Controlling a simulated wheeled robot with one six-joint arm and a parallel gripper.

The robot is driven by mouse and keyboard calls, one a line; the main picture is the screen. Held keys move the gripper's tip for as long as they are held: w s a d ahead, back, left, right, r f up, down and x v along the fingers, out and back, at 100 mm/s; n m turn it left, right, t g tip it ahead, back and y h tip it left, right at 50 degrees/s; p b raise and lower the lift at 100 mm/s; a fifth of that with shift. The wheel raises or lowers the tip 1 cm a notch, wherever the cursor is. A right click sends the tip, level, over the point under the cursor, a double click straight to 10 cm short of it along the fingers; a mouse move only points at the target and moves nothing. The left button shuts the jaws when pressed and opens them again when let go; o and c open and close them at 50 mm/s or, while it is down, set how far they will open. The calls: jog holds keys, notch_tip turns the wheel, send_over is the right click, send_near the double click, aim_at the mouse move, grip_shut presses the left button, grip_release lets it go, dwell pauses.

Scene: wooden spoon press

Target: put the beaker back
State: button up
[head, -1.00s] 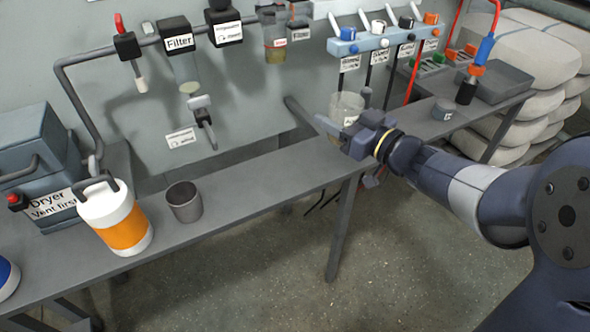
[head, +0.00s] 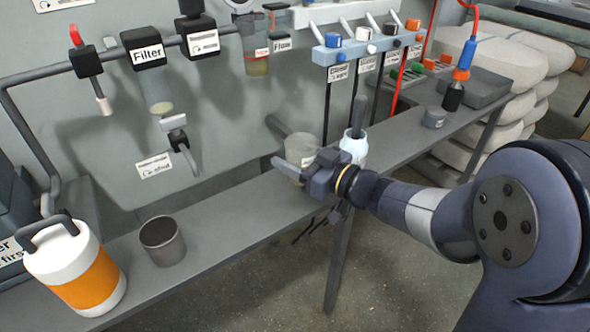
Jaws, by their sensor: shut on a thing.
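A clear beaker (head: 302,146) is in the middle of the head view, over the grey bench. My gripper (head: 298,170) is shut on it from the near right side. The beaker looks upright; its lower part is hidden behind my gripper, and I cannot tell whether it touches the bench. A pale jar (head: 353,147) with a dark stick in it stands just to the right, behind my wrist.
The narrow grey bench (head: 220,205) holds a metal cup (head: 162,242) and a white and orange jug (head: 80,270) at left. A valve lever (head: 178,140) sticks out from the wall. The bench between cup and beaker is clear.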

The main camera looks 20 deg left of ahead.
notch_tip(320, 180, down, 2)
jog(key=shift+f+b, duration=0.2)
jog(key=shift+b, duration=0.1)
jog(key=o, duration=1)
jog(key=shift+o, duration=0.2)
jog(key=shift+r, duration=0.2)
jog(key=shift+d, duration=0.3)
jog(key=p+v, duration=0.2)
jog(key=v, duration=0.9)
jog(key=shift+s+d+p, duration=0.2)
jog(key=shift+p, duration=0.2)
